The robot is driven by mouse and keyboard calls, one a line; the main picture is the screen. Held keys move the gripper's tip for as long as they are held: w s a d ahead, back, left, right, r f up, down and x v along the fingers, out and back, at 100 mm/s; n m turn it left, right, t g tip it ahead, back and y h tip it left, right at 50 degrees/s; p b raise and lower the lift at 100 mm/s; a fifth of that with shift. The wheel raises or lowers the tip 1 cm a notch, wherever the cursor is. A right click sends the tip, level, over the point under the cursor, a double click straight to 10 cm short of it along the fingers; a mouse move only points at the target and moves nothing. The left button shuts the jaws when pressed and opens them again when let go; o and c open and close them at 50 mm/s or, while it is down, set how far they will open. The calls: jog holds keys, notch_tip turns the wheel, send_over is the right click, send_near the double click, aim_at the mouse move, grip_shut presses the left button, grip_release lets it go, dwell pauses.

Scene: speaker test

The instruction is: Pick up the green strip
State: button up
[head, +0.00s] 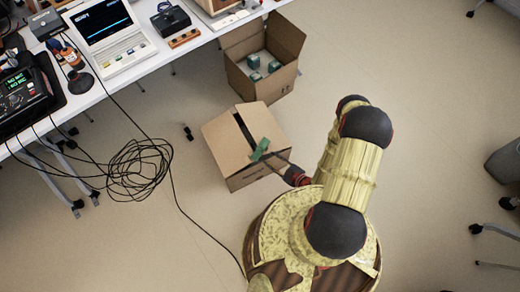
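The green strip (261,149) is a small, flat green piece at the top of a closed cardboard box (228,139), near the right end of the dark gap between its flaps. My gripper (273,157) reaches in from the lower right, and its dark tips are right at the strip's lower right edge. The fingers are too small here to tell whether they are open or shut on the strip. I also cannot tell whether the strip lies on the box or is held just above it.
An open cardboard box (233,50) with several small teal items stands behind. A white table (135,75) with a laptop (104,27) and instruments is at the upper left. Tangled black cables (140,168) hang left of the closed box. Floor at the right is mostly clear.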

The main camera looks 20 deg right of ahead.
aim_at(260, 150)
jog(key=shift+r+b+x, duration=0.2)
jog(key=shift+b+x, duration=0.5)
jog(key=shift+x, duration=1.25)
jog(key=shift+r+b+x, duration=0.25)
jog(key=shift+b+x, duration=0.4)
jog(key=shift+x, duration=1.3)
jog(key=shift+w, duration=0.15)
jog(key=c, duration=0.4)
jog(key=c, duration=0.3)
grip_shut()
notch_tip(260, 150, up, 10)
jog(key=p, duration=0.4)
